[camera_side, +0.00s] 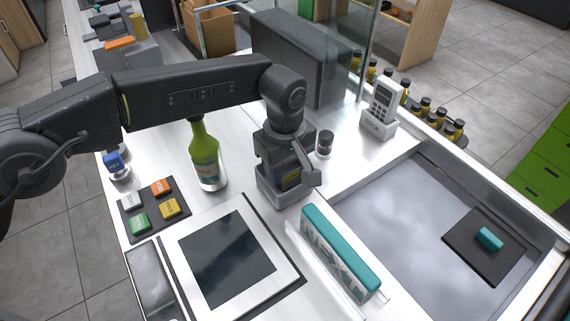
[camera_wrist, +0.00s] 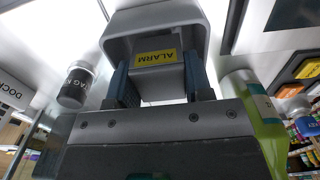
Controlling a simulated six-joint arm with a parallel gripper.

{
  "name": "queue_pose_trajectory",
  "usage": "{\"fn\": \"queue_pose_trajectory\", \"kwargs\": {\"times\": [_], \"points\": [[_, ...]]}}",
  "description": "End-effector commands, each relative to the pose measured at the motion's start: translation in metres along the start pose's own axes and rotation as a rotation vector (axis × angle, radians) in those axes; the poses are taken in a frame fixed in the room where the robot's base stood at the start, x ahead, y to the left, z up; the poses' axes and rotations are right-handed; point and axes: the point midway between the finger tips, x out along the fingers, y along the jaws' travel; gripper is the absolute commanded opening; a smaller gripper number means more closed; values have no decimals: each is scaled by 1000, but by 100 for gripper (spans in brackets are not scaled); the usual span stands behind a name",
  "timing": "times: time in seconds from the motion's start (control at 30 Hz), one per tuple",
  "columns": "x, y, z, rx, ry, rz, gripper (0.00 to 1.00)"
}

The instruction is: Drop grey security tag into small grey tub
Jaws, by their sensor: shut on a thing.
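The grey security tag (camera_wrist: 155,68) has a yellow ALARM label and sits between my gripper's two fingers in the wrist view. My gripper (camera_side: 287,178) is shut on the tag and points down at the small grey tub (camera_side: 270,199). In the wrist view the tub's pale grey wall (camera_wrist: 202,22) curves around the far side of the tag and fingertips (camera_wrist: 158,86). The tag appears low within the tub's opening. Whether it touches the tub floor is hidden.
A green bottle (camera_side: 205,160) stands left of the tub, and a small dark-lidded jar (camera_side: 324,144) stands close on its right. A teal NEXT bar (camera_side: 340,252) and a screen (camera_side: 228,260) lie in front. A handheld device in a dock (camera_side: 382,105) is behind right.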

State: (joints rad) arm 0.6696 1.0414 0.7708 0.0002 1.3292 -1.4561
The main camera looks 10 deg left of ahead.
Motion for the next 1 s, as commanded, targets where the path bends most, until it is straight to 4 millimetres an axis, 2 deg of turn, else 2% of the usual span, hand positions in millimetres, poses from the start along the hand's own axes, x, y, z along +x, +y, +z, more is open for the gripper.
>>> {"fn": "queue_pose_trajectory", "kwargs": {"times": [0.53, 0.57, 0.63, 0.87, 1.0], "points": [[11, 0, 0, 0, 0, 1, 33], [12, 0, 0, 0, 0, 1, 49], [12, 0, 0, 0, 0, 0, 56], [11, 0, 0, 0, 0, 1, 57], [3, 0, 0, 0, 0, 3, 57]]}}
